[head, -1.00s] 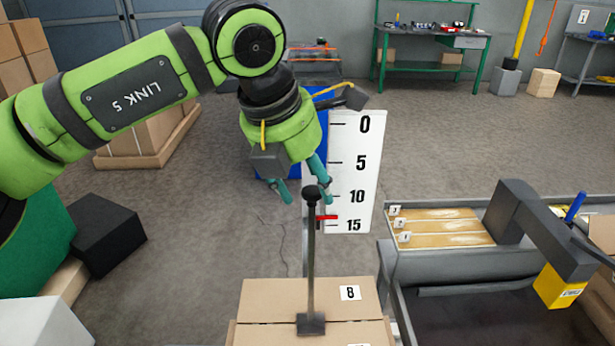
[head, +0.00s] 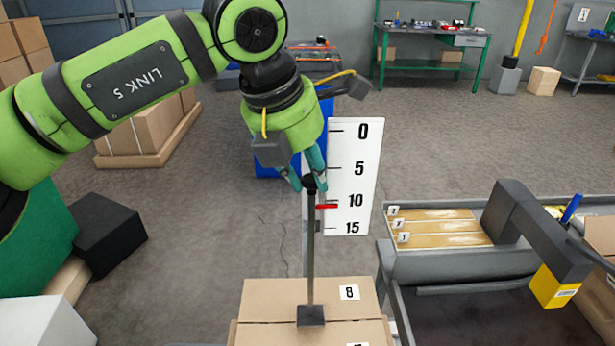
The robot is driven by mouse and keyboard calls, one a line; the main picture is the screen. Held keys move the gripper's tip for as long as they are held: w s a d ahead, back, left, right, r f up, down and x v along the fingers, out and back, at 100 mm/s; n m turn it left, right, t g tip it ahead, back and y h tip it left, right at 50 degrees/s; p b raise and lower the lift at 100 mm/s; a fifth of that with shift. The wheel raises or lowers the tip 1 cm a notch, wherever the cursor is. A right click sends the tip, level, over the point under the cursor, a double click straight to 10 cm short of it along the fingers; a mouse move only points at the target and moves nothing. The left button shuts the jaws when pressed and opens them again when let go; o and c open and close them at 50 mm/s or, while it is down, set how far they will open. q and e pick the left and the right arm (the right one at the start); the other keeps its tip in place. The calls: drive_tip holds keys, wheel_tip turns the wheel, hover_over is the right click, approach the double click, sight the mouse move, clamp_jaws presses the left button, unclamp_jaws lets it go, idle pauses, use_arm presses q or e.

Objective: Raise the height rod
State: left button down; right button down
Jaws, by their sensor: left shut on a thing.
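The height rod (head: 311,255) stands upright in the middle of the head view, with a dark knob at its top and a square dark foot (head: 311,316) over the cardboard boxes. My left gripper (head: 308,183) comes down from above and is shut on the knob, with its teal fingers around it. A red pointer (head: 327,206) beside the rod sits a little below the 10 mark on the white scale board (head: 352,180). I cannot tell whether the foot touches the box. My right gripper is not in view.
The cardboard box (head: 268,300) labelled 8 lies under the foot. To the right is a grey machine (head: 515,210) with a yellow-tipped arm (head: 553,288) and wooden strips (head: 435,225). A black box (head: 100,230) stands on the floor at left.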

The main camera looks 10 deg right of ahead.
use_arm(q)
wheel_tip(320, 180, up, 13)
drive_tip(key=p, duration=0.7)
drive_tip(key=shift+w+r, duration=0.1)
drive_tip(key=c, duration=1.2)
unclamp_jaws()
drive_tip(key=shift+o, duration=1.3)
drive_tip(key=v, duration=1.2)
